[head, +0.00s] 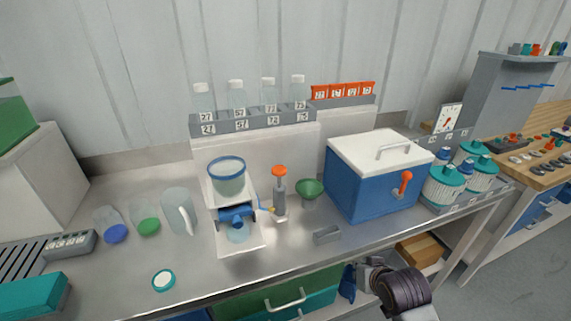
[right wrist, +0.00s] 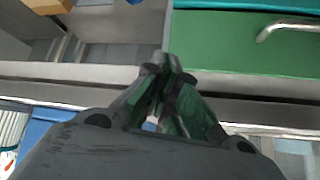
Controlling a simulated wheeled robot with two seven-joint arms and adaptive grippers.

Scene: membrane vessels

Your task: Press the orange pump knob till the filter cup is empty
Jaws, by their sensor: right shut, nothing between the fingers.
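The orange pump knob (head: 279,170) tops a small upright grey pump (head: 280,200) in the middle of the bench. Left of it, the clear filter cup (head: 227,177) with a blue rim sits on a white stand (head: 217,243). Its liquid level is too small to tell. A blue part (head: 236,215) and a clear vessel (head: 238,234) are beneath the cup. My right gripper (head: 347,284) is low in front of the bench edge, well apart from the knob. The right wrist view shows its fingers (right wrist: 166,72) shut and empty. My left gripper is out of view.
A blue cooler (head: 372,188) with a white lid and a green funnel (head: 310,189) stand right of the pump. A small grey block (head: 327,234) lies in front. Bottles stand on a rack (head: 240,124) behind. A clear jug (head: 178,211) is at left. Green drawers (head: 265,298) are below.

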